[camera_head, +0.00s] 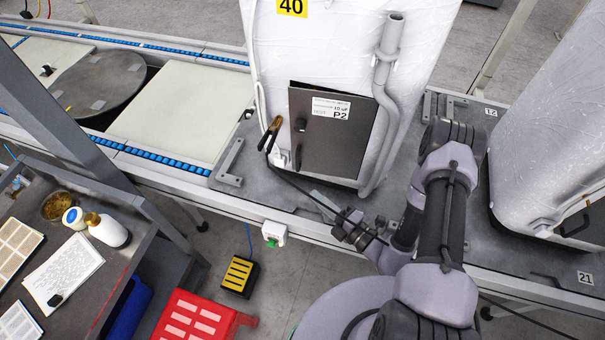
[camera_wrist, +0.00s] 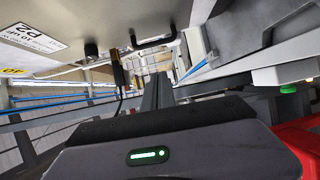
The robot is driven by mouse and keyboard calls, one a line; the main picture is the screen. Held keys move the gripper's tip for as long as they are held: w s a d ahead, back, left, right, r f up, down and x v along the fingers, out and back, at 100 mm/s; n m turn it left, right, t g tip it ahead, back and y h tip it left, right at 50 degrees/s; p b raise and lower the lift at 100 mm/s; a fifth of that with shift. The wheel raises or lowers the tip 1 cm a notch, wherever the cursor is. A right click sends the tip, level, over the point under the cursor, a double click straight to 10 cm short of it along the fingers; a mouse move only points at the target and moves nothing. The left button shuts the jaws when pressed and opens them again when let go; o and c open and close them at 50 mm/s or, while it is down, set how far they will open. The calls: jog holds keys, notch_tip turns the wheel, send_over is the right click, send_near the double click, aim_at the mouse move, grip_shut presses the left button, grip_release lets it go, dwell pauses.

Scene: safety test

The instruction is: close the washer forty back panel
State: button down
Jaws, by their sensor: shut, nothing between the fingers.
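The washer (camera_head: 270,60) with the yellow 40 tag stands upright in a white wrap on the line. Its dark grey back panel (camera_head: 345,145) bears a white P2 label and a black knob. A dark wedge shows along the panel's top edge, so it looks slightly ajar. In the wrist view the panel's P2 label (camera_wrist: 35,40) is upside down at upper left. My gripper (camera_head: 345,222) is below the panel, in front of the washer's base, apart from the panel. In the wrist view its fingers (camera_wrist: 156,95) are together and empty.
A brown-tipped clip (camera_head: 274,128) with a black cable hangs left of the panel. A grey pipe (camera_head: 385,80) runs along its right. Another wrapped washer (camera_head: 550,130) stands at right. A red step (camera_head: 200,318), a yellow-black pedal (camera_head: 239,274) and a cluttered cart (camera_head: 120,265) are at lower left.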

jog(key=w+a+b, duration=0.2)
jog(key=w+a, duration=0.2)
jog(key=w, duration=0.4)
jog(key=shift+w, duration=0.2)
